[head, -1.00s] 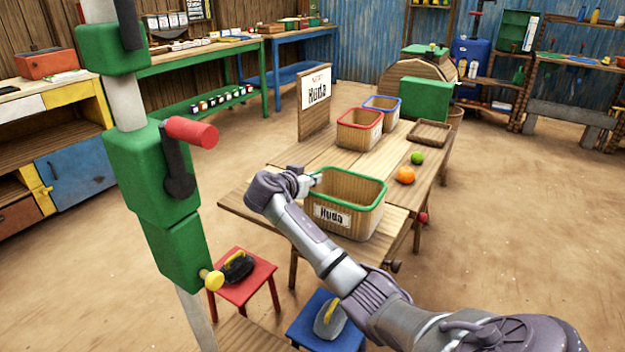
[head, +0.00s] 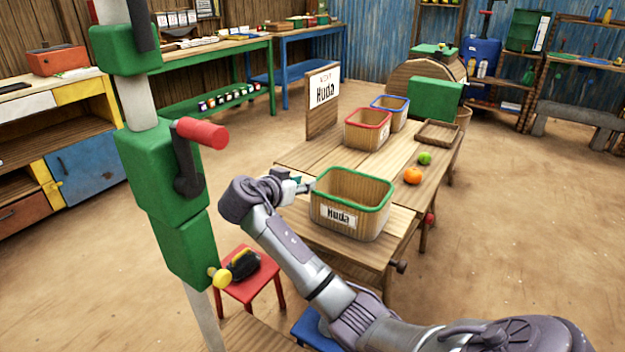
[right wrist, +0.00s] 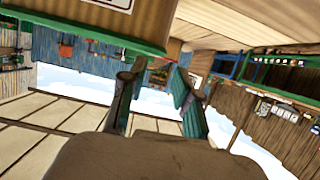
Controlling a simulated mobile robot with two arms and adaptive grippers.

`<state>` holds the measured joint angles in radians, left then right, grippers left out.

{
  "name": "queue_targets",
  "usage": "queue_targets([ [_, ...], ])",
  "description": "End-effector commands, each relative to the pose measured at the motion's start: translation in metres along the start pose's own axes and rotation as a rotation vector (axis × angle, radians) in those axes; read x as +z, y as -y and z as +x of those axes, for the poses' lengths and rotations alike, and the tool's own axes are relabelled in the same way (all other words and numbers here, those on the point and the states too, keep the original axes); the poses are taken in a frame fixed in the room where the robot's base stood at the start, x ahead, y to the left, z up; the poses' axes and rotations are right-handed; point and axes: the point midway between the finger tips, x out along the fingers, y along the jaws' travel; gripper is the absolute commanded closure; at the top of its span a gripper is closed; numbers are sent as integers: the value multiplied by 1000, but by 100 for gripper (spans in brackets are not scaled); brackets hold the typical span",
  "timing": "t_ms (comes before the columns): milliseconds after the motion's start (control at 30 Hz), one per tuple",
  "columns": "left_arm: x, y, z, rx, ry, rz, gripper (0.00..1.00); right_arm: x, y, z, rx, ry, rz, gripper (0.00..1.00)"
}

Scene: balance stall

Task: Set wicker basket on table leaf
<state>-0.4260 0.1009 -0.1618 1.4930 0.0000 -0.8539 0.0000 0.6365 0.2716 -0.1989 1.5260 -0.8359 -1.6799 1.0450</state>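The wicker basket (head: 375,215) with a green rim and a "Huda" label stands upright on the table leaf (head: 300,230) at the near end of the wooden table. Its green rim (right wrist: 80,36) crosses the top left of the right wrist view. My right gripper (head: 297,183) is just left of the basket, near its rim, and looks apart from it. In the right wrist view its two fingers (right wrist: 155,85) are spread with nothing between them. My right forearm passes in front of the leaf. My left gripper is not in view.
A red-rimmed basket (head: 362,137), a blue-rimmed basket (head: 399,118), a wooden tray (head: 438,141), an orange (head: 412,175) and a green fruit (head: 425,158) are on the table. A sign (head: 323,100) stands at its far left. A red stool (head: 250,287) stands nearby.

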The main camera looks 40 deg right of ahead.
Motion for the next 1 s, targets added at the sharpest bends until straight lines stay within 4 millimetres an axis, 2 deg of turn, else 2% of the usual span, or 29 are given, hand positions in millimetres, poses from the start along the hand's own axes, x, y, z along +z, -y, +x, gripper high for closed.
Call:
queue_targets([
  [100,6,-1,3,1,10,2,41,0,0,-18,-2,1,0,68],
  [267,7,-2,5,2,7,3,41,0,0,-28,0,0,0,68],
  [1000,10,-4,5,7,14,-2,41,0,0,-29,1,-1,-1,68],
])
